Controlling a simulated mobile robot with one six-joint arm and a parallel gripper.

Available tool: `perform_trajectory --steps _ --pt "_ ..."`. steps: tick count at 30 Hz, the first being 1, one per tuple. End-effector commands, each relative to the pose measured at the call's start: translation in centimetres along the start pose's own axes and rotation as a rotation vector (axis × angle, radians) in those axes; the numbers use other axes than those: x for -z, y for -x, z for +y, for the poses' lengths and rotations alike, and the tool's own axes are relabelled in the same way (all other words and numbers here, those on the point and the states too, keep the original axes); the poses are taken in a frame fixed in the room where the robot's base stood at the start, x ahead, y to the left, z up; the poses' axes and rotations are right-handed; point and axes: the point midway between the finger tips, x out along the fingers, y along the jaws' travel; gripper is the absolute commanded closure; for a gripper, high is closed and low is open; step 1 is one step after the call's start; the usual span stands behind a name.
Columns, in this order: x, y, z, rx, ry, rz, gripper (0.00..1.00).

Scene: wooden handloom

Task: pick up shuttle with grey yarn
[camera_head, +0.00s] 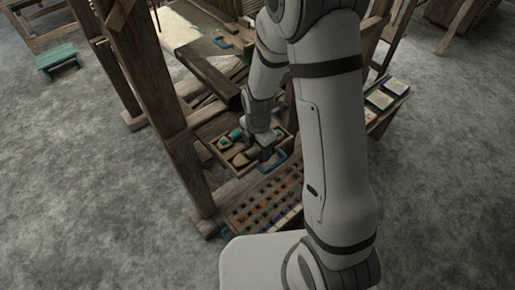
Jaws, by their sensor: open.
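My gripper (264,152) points down over the right part of a wooden tray (219,163) in the loom frame. It is open, and its fingers are small and dark in this view. The tray holds several small items, among them a teal one (236,134) and a brownish one (239,159) left of my gripper. I cannot tell which item is the shuttle with grey yarn; it may be partly hidden by my gripper. Whether the fingers touch anything is too small to tell.
Wooden loom posts (160,90) stand close on the left of the tray. A blue handle (273,166) is at the tray's front. A rack with rows of coloured pieces (262,200) lies in front. A teal stool (57,60) stands far left. Grey floor is clear at left and right.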

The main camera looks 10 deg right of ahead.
Motion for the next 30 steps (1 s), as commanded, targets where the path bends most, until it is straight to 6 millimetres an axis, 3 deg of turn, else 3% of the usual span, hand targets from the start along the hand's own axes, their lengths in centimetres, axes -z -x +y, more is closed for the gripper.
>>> perform_trajectory --steps 3,21,30 --pt "-0.02 0.0 -0.01 0.0 -0.001 0.0 0.36" --pt "-0.06 0.02 -0.04 0.001 -0.002 0.0 0.85" --pt "-0.1 0.38 0.01 -0.001 -0.003 -0.001 0.86"
